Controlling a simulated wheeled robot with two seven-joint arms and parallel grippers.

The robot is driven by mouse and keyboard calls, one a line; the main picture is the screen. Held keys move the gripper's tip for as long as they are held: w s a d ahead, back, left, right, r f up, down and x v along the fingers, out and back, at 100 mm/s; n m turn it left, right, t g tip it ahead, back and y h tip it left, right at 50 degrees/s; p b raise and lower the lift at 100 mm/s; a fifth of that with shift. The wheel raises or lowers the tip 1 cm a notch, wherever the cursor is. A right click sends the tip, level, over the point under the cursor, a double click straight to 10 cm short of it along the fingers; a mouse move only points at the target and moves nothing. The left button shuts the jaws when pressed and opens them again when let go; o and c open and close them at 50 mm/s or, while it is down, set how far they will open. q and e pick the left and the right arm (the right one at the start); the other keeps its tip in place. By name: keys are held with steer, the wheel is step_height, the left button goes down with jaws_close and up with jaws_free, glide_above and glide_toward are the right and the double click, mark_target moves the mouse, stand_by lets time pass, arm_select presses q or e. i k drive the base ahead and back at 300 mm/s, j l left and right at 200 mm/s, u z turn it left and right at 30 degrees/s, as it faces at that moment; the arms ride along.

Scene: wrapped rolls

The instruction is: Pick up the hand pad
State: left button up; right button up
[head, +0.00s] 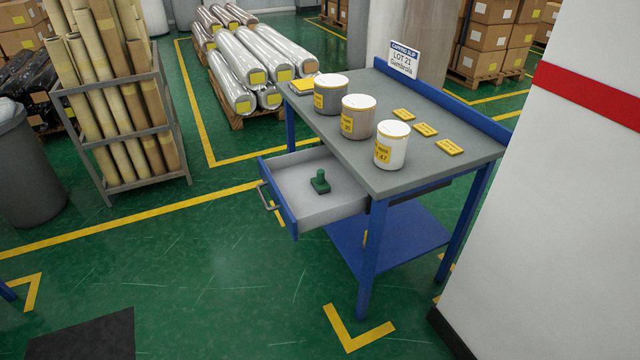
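A small dark green block with an upright knob, which looks like the hand pad (320,182), sits in the open drawer (290,206) of the blue workbench. It stands on the drawer's light grey floor, apart from the walls that show. The drawer is pulled out toward the left and has a blue front with a handle (267,197). Neither of my grippers is in the head view.
The grey benchtop (390,175) above the drawer holds three labelled tubs, the nearest a white tub (391,150), and several yellow cards. A white pillar (560,200) stands close at right. The green floor (200,270) left of the drawer is clear.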

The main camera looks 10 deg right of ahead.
mark_target(319, 183)
steer(key=i+j+z, duration=0.35)
steer(key=i+j, duration=0.35)
